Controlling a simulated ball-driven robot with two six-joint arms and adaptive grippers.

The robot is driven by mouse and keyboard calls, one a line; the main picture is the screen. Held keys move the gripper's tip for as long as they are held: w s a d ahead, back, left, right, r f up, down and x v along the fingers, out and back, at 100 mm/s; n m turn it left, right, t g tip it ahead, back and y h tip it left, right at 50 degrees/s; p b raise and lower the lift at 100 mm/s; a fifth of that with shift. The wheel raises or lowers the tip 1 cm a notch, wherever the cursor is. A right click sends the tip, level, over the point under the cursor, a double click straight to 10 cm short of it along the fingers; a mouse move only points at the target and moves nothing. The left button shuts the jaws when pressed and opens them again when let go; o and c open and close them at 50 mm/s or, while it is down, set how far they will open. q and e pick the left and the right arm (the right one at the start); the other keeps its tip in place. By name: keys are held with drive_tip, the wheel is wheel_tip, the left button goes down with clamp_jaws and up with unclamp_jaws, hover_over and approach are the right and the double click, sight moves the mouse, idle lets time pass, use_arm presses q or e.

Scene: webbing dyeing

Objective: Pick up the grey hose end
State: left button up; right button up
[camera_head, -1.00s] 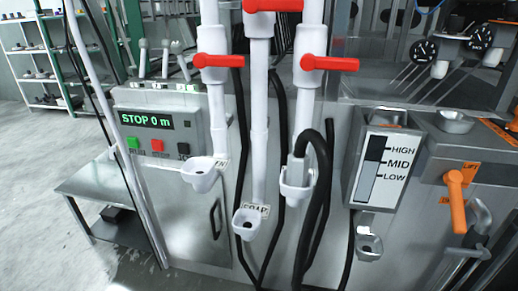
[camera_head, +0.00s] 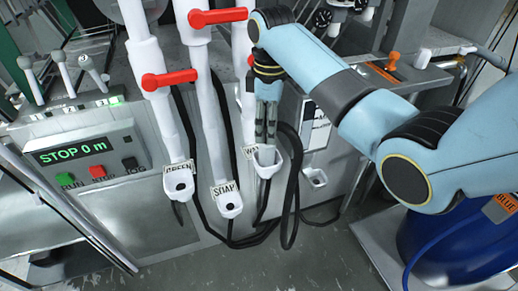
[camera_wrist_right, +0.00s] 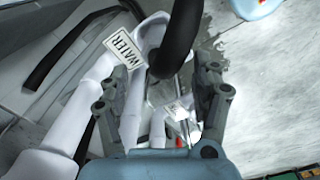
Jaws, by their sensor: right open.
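The dark hose (camera_wrist_right: 182,35) runs between the fingers of my right gripper (camera_wrist_right: 160,88) in the right wrist view and goes down into a white cup (camera_wrist_right: 152,32) beside a WATER label. In the head view the hose loop (camera_head: 293,195) hangs at the right of the white WATER cup (camera_head: 267,158). My right gripper (camera_head: 266,132) points down right over that cup, its fingers open on both sides; whether they touch the hose I cannot tell. My left gripper is not in view.
White cups labelled GREEN (camera_head: 178,184) and SOAP (camera_head: 227,203) stand to the left, under pipes with red valve handles (camera_head: 218,16). A control panel (camera_head: 90,160) reads STOP 0 m. A blue drum (camera_head: 440,250) stands at the lower right. Grey floor shows below the cups.

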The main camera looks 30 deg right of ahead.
sight(267, 146)
wheel_tip(267, 146, down, 7)
drive_tip(key=shift+w+d+f+p, duration=0.1)
drive_tip(key=shift+f+p, duration=0.1)
drive_tip(key=shift+p, duration=0.3)
clamp_jaws()
